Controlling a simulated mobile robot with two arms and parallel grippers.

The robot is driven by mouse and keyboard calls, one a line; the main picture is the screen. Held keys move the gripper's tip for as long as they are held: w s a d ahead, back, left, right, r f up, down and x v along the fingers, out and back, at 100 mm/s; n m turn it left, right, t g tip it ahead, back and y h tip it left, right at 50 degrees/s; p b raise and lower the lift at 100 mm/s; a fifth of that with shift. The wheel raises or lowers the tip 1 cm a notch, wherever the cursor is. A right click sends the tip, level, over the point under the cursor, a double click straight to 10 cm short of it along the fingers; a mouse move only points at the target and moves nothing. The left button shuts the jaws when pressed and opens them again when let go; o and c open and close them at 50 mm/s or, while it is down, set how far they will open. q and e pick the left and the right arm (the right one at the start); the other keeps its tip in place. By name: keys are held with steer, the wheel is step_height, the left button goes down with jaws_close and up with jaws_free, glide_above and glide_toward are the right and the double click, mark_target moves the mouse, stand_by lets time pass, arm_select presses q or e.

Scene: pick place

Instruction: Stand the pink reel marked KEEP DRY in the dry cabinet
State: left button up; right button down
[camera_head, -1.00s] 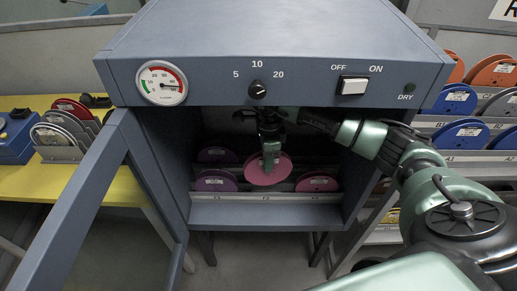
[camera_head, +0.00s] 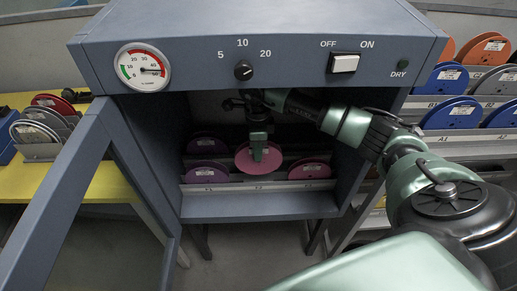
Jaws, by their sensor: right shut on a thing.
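The dry cabinet (camera_head: 249,51) is a blue-grey box with its door (camera_head: 60,198) swung open to the left. My right gripper (camera_head: 258,152) is inside the opening and shut on a pink reel (camera_head: 262,166). The reel hangs tilted, its face turned partly upward, in front of the racks in the middle. Its marking cannot be read from here. Purple reels (camera_head: 207,172) stand in the rack at left, and a magenta reel (camera_head: 309,170) stands at right. The gripper hides part of the pink reel's face. My left gripper is not in view.
A slotted rail (camera_head: 215,186) runs along the cabinet's front shelf. The front panel carries a gauge (camera_head: 142,68), a knob (camera_head: 243,70) and a white switch (camera_head: 344,64). A yellow table (camera_head: 100,186) with a reel rack is at left. Shelves of blue and orange reels (camera_head: 452,113) stand at right.

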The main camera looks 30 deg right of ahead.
mark_target(259, 166)
steer(key=shift+f, duration=0.15)
steer(key=shift+f+b, duration=1.55)
steer(key=shift+f, duration=0.1)
steer(key=shift+f, duration=0.1)
steer(key=shift+f+b, duration=1.15)
steer(key=shift+f, duration=0.25)
steer(key=shift+f, duration=0.2)
steer(key=shift+f+b, duration=0.55)
steer(key=shift+b, duration=0.05)
steer(key=shift+d+f, duration=0.2)
